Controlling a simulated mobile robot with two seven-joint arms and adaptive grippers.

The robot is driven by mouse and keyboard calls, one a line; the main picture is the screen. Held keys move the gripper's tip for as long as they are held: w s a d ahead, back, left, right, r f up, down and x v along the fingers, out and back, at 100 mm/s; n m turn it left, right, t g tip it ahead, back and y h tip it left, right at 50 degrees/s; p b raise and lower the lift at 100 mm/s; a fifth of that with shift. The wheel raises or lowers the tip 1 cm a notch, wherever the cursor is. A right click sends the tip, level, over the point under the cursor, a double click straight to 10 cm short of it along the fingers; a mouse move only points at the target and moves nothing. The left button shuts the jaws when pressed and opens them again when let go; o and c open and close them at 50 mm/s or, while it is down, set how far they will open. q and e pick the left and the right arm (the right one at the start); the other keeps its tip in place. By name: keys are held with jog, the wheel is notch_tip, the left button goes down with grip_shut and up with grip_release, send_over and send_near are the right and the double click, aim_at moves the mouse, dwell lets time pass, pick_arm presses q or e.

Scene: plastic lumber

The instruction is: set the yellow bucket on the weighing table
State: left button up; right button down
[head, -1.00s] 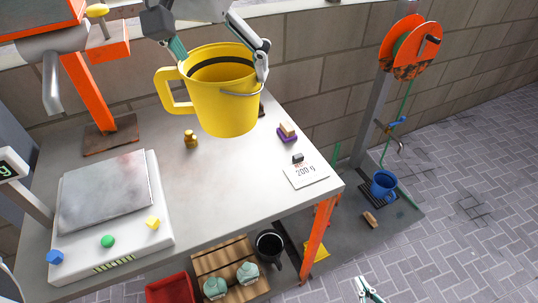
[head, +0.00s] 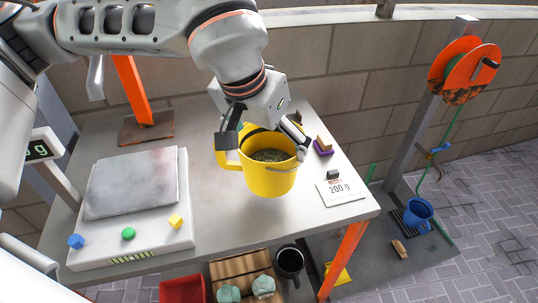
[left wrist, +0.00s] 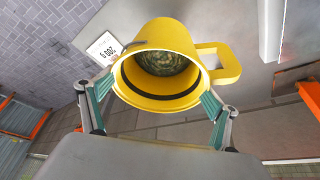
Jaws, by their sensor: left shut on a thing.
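The yellow bucket (head: 268,180) is upright over the middle of the grey weighing table (head: 225,222), right of the white scale. I cannot tell whether its base touches the tabletop. My left gripper (head: 265,140) is shut on the bucket, with a finger on either side near the rim. In the left wrist view, the bucket (left wrist: 176,32) shows its open mouth between the fingers of my left gripper (left wrist: 157,92), with dark greenish contents inside. Its side handle points left in the head view. My right gripper is not in view.
The scale (head: 135,185) has blue, green and yellow small pieces along its front. A black bucket (head: 290,262) and a red bin (head: 183,290) stand below.

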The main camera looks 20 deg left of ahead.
aim_at(269, 155)
pick_arm(q)
jog(key=shift+f, duration=2)
jog(key=shift+f+b, duration=0.1)
jog(key=shift+b, duration=0.2)
jog(key=o, duration=1.8)
jog(key=shift+f, duration=0.1)
jog(key=shift+o, duration=0.2)
